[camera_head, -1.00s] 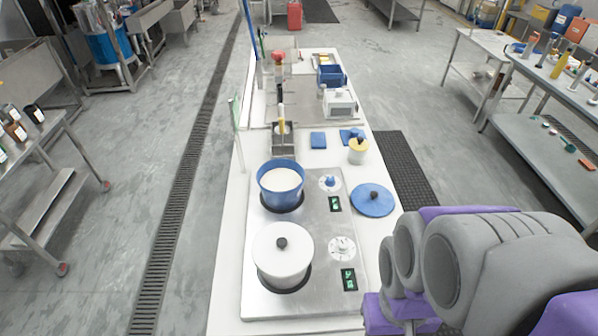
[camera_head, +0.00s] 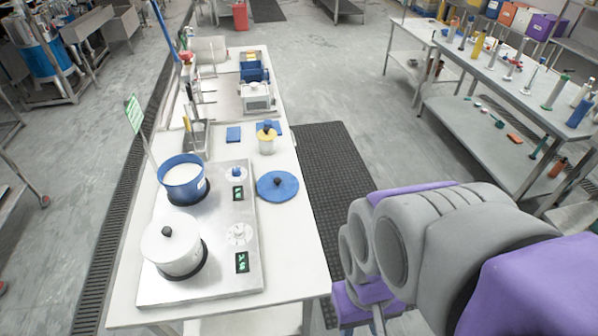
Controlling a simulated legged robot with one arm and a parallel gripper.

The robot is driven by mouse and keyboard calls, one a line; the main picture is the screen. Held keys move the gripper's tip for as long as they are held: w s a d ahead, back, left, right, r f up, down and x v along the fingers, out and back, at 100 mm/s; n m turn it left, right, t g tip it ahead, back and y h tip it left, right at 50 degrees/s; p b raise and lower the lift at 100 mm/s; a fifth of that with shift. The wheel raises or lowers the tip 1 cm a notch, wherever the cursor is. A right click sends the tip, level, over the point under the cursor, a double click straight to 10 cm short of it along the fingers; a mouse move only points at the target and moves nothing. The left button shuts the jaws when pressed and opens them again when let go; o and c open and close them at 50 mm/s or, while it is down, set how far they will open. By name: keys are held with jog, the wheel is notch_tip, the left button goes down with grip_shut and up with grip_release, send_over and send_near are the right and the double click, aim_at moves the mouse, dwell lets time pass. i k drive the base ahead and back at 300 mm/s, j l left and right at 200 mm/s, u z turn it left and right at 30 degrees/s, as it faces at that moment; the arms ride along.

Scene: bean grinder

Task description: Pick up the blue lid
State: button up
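The blue lid (camera_head: 277,187) is a flat round disc with a dark knob in its middle. It lies on the white table to the right of the steel double hob (camera_head: 222,270). A blue pot (camera_head: 183,180) with white contents stands uncovered on the far burner. A white pot with a white lid (camera_head: 171,247) stands on the near burner. My grey and purple arm comes in from the lower right. The gripper end (camera_head: 368,292) is near the bottom, to the right of the table edge and apart from the lid. Its fingertips are not clear.
A yellow and white jar (camera_head: 267,140) with a blue top and a blue flat block (camera_head: 233,134) stand beyond the lid. A dark floor mat (camera_head: 325,165) lies right of the table (camera_head: 290,250). A side bench (camera_head: 500,85) with bottles stands at right.

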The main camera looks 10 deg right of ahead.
aim_at(275, 186)
jog(key=l+u, duration=0.35)
jog(key=l, duration=1.65)
jog(key=i+l+u, duration=0.1)
jog(key=i, duration=0.35)
jog(key=i+l+u, duration=0.15)
jog(key=i+l, duration=0.15)
jog(key=i+l+u, duration=0.1)
jog(key=i+l, duration=0.15)
jog(key=i, duration=0.25)
jog(key=i+j, duration=0.1)
jog(key=i, duration=0.25)
